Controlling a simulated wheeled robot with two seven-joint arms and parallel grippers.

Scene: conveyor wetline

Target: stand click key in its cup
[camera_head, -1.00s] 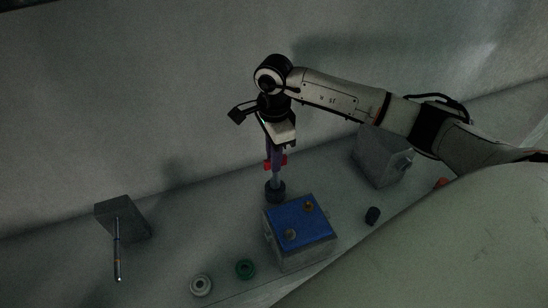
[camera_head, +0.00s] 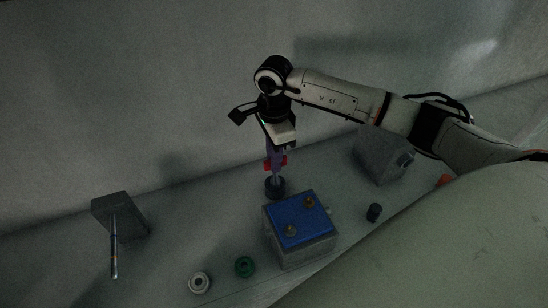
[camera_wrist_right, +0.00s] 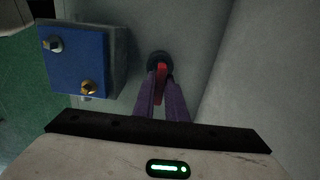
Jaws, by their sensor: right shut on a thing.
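The click key (camera_head: 284,161), with red side parts, is held upright in my right gripper (camera_head: 276,171). In the right wrist view, the key's red part (camera_wrist_right: 161,84) shows between the two purple fingers (camera_wrist_right: 161,98), which are shut on it. A dark round cup (camera_head: 275,188) stands on the bench directly below; it also shows in the wrist view (camera_wrist_right: 158,59), just beyond the fingertips. The key's lower end lines up with the cup's mouth; I cannot tell how deep it sits. My left gripper is not in view.
A grey box with a blue top (camera_head: 292,232) and two metal posts stands close beside the cup. Green (camera_head: 245,267) and white (camera_head: 199,282) rings lie in front. A small dark cylinder (camera_head: 374,212) and a grey box (camera_head: 378,160) are right; a grey block (camera_head: 122,221) is left.

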